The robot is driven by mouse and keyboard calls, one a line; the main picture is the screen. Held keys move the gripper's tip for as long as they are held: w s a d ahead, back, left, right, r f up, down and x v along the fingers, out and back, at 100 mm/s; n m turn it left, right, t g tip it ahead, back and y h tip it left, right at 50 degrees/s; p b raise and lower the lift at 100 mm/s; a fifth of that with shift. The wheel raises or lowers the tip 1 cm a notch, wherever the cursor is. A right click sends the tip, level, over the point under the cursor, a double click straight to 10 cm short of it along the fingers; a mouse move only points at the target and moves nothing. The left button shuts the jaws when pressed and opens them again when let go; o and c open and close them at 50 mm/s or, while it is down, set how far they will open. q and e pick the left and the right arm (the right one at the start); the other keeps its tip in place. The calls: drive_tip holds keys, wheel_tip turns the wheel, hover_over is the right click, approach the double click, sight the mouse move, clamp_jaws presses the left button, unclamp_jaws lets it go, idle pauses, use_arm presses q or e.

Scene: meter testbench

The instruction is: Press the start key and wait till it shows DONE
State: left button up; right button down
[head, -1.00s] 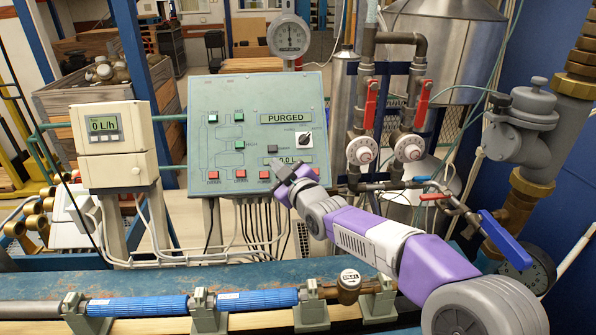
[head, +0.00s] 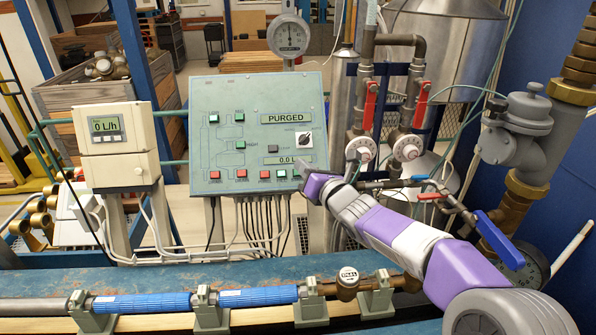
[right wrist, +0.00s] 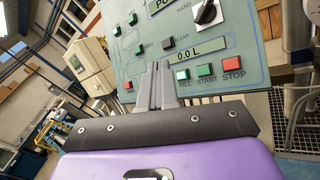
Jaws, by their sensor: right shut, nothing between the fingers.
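The green-grey panel (head: 220,100) stands upright, its upper display (head: 288,118) reading PURGED and its lower display (head: 287,161) reading 0.0 L. In the right wrist view, the green START key (right wrist: 205,70) sits between the green FILL key (right wrist: 182,74) and the red STOP key (right wrist: 231,64). My right gripper (head: 301,168) is shut and empty, in front of the panel's lower right corner. In the right wrist view its fingertips (right wrist: 159,66) appear left of the FILL key. I cannot tell whether they touch the panel. My left gripper is out of view.
A flow meter box (head: 118,140) reading 0 L/h stands left of the panel. Red-handled valves (head: 370,105) and pipes are close on the right. A blue pipe (head: 140,304) runs along the bench in front. A black rotary knob (right wrist: 207,12) protrudes from the panel.

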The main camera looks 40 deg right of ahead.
drive_tip(key=shift+s+d+n, duration=0.1)
drive_tip(key=shift+n, duration=0.4)
drive_tip(key=w+d+f+b, duration=0.1)
drive_tip(key=w+d+f, duration=0.2)
drive_tip(key=w+f, duration=0.2)
drive_tip(key=shift+w+d+f+b, duration=0.2)
drive_tip(key=shift+w+f+b, duration=0.1)
drive_tip(key=shift+f+b, duration=0.15)
idle(2.0)
drive_tip(key=shift+w+d+f+b, duration=0.15)
drive_tip(key=shift+w+f+b, duration=0.15)
drive_tip(key=shift+b, duration=0.3)
